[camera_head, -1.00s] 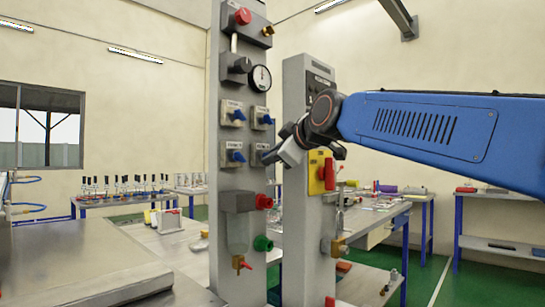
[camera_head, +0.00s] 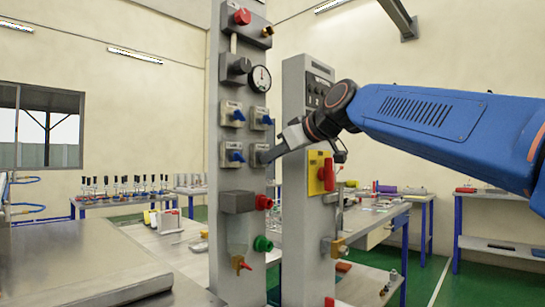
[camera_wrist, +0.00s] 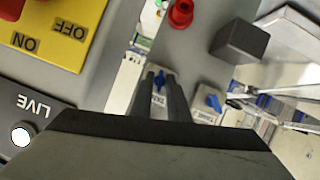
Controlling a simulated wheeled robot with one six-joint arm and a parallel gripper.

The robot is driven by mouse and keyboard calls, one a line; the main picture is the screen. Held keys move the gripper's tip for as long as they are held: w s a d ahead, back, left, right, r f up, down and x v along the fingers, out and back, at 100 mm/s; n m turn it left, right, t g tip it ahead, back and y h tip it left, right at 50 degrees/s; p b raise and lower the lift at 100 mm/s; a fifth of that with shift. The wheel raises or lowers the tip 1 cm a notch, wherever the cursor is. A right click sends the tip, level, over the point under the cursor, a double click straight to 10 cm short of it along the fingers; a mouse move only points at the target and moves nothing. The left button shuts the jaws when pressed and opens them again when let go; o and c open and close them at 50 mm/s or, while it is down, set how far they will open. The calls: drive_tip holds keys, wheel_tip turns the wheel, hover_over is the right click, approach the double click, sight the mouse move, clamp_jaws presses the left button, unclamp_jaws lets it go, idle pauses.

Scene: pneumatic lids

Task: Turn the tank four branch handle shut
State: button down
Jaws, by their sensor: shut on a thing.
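The grey panel column (camera_head: 230,180) carries several valve plates with blue handles. The lower right plate (camera_head: 257,156), beside my gripper (camera_head: 266,157), is the branch at hand; its lettering is too small to read in the head view. In the wrist view, my gripper (camera_wrist: 160,88) is shut on a blue handle (camera_wrist: 160,79) in front of a labelled plate. The jaws hide much of this handle, so its exact angle is unclear. The lower left blue handle (camera_head: 236,156) is free, and it also shows right of the jaws in the wrist view (camera_wrist: 213,102).
Two more blue handles (camera_head: 237,115) and (camera_head: 266,120) sit above. A red fitting (camera_head: 263,202) and grey box (camera_head: 237,202) are below. A second column with a yellow switch plate (camera_head: 316,172) stands close on the right. A metal bench (camera_head: 70,260) is at front left.

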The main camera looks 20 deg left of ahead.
drive_tip(key=m+g+y, duration=0.1)
drive_tip(key=m, duration=0.1)
drive_tip(key=m+g+y, duration=0.1)
drive_tip(key=m+g, duration=0.1)
drive_tip(key=m, duration=0.1)
drive_tip(key=m+g, duration=0.1)
drive_tip(key=m, duration=0.1)
drive_tip(key=shift+w+d+f+m+g+y, duration=0.15)
drive_tip(key=shift+w+f+m+g+y, duration=0.05)
drive_tip(key=shift+w+m+g+y, duration=0.2)
idle(0.6)
drive_tip(key=c, duration=2)
unclamp_jaws()
drive_tip(key=shift+r, duration=0.1)
drive_tip(key=v, duration=1.7)
drive_tip(key=shift+d, duration=0.2)
